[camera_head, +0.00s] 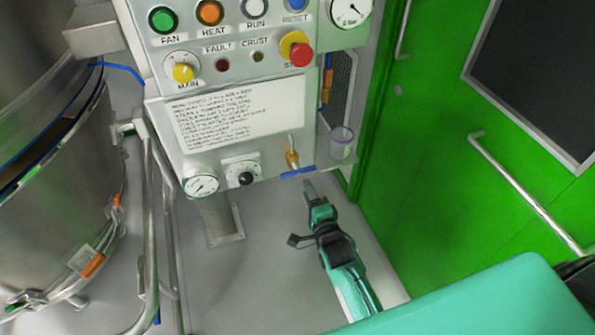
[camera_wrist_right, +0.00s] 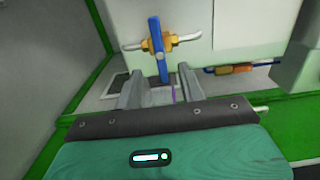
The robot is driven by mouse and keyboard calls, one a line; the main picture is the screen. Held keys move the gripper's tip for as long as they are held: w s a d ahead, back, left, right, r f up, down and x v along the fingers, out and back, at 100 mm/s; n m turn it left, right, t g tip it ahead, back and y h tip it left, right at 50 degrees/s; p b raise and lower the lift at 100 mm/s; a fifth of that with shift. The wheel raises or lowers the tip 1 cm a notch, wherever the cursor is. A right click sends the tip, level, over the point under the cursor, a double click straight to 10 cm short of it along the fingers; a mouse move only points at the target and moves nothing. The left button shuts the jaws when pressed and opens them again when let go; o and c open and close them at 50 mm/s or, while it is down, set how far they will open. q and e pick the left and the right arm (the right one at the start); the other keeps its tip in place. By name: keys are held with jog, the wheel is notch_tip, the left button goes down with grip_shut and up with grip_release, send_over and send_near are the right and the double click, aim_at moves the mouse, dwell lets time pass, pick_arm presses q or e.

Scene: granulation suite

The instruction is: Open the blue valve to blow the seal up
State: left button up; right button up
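The blue valve handle (camera_head: 297,172) is at the lower right of the control panel, on a brass valve body (camera_head: 292,158). The handle lies crosswise to the pipe. In the right wrist view the blue handle (camera_wrist_right: 158,38) stands upright across the brass body (camera_wrist_right: 148,44) and its horizontal pipe. My right gripper (camera_head: 309,187) is just below the handle in the head view. In the wrist view its two fingers (camera_wrist_right: 161,84) are apart, and the handle's lower end shows between the tips. I cannot tell whether they touch it. My left gripper is out of view.
The panel holds buttons, a red stop knob (camera_head: 301,54), a gauge (camera_head: 201,185) and a black dial (camera_head: 246,178). A clear cup (camera_head: 341,143) sits right of the valve. A steel vessel (camera_head: 50,200) stands left; a green door (camera_head: 440,150) is right.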

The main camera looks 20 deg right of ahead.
aim_at(299, 173)
jog(key=w, duration=0.8)
jog(key=shift+w+a, duration=0.1)
jog(key=shift+w, duration=0.15)
grip_shut()
